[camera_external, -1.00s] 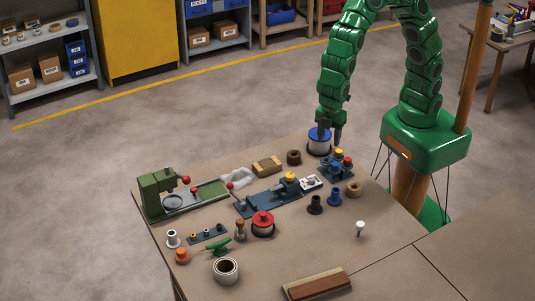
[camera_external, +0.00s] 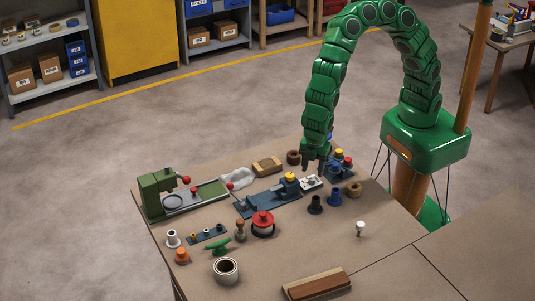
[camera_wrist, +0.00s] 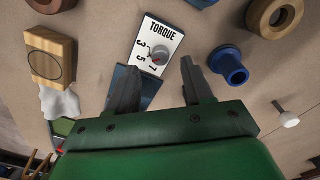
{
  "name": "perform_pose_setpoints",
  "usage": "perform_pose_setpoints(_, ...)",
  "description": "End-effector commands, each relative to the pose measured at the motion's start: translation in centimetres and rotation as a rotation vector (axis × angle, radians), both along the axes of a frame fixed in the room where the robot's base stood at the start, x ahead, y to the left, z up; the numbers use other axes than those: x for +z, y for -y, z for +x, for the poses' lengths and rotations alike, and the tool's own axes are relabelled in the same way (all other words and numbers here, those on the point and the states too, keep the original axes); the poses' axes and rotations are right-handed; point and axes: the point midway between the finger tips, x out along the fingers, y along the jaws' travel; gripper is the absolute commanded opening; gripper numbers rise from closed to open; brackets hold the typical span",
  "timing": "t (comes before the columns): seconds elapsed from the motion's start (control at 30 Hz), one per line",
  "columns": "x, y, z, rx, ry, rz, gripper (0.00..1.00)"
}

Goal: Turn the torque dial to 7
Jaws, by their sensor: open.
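In the external view the white plate (camera_external: 311,183) lies on the table by the dark blue fixture (camera_external: 266,203). My gripper (camera_external: 315,166) points down just above and behind the plate. In the wrist view my gripper (camera_wrist: 158,66) is open and empty, its fingers either side of the knob's line and apart from it.
A blue flanged part (camera_wrist: 230,66) stands right of the plate. A wooden block (camera_wrist: 48,58) lies to its left. A blue stand with coloured knobs (camera_external: 341,167) is close to my gripper's right. A red-topped spool (camera_external: 263,223) stands nearer the front.

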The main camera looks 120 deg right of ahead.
Motion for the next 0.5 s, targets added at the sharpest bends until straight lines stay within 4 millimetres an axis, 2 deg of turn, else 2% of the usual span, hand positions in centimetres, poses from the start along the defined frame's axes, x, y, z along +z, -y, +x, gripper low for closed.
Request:
perform_pose_setpoints(0.2,-3.0,0.0,-0.1,0.001,-0.004,0.0,0.51)
perform_pose_setpoints(0.5,-4.3,0.0,0.0,-0.001,-0.002,0.001,0.51)
